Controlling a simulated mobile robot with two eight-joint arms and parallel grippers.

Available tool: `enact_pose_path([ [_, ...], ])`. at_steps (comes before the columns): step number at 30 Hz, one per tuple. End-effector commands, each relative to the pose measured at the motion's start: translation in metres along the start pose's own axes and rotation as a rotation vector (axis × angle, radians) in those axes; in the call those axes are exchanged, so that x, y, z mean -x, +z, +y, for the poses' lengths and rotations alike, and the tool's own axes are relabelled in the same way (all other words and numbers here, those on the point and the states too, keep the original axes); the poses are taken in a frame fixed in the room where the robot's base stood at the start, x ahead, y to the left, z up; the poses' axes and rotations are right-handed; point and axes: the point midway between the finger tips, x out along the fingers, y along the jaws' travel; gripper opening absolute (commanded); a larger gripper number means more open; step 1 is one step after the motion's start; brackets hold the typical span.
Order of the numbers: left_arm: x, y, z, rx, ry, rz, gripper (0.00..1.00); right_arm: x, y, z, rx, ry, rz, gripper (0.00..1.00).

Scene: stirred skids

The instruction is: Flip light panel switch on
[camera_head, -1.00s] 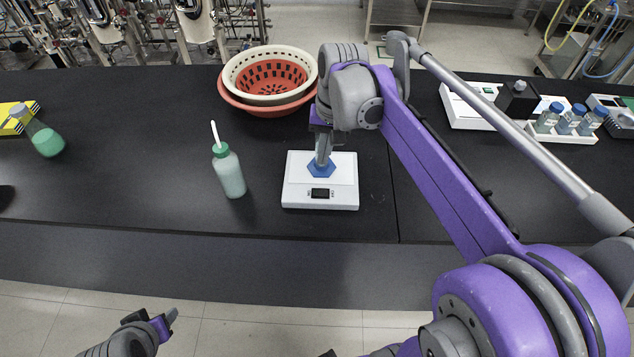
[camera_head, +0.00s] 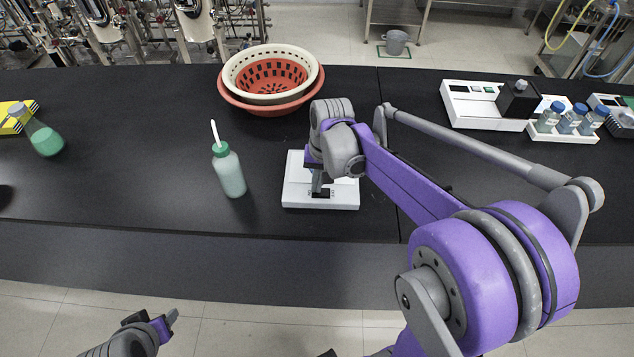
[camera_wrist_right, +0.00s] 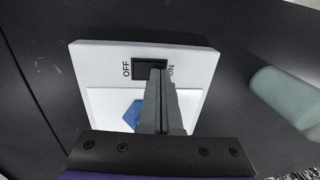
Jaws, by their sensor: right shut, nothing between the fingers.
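The light panel (camera_head: 296,192) is a white box on the black bench, left of the bench seam. Its black rocker switch (camera_wrist_right: 146,66) shows in the right wrist view between the labels OFF on the left and ON on the right. My right gripper (camera_wrist_right: 158,76) is shut and empty, its fingertips over the ON end of the switch; I cannot tell whether they touch. In the head view the right gripper (camera_head: 319,192) hides most of the switch. A blue hexagon (camera_wrist_right: 131,114) on the panel is partly hidden. My left gripper (camera_head: 166,324) is low, in front of the bench.
A green-capped wash bottle (camera_head: 229,172) stands just left of the panel. Stacked cream and red baskets (camera_head: 230,96) are behind. A flask (camera_head: 45,139) is at far left. A white device (camera_head: 467,106) and a vial rack (camera_head: 562,135) are at right.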

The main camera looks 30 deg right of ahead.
Motion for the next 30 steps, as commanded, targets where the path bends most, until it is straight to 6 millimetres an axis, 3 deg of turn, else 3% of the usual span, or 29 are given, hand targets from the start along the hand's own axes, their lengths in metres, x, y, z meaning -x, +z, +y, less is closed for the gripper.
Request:
enact_pose_path([
  [6,-0.006,0.009,0.0,0.0,0.0,-0.008,0.5,-0.009,0.001,-0.001,0.0,0.002,-0.002,0.0],
  [30,-0.004,0.005,0.0,0.0,0.0,-0.005,0.5,0.0,0.001,0.015,0.0,0.004,-0.003,0.0],
])
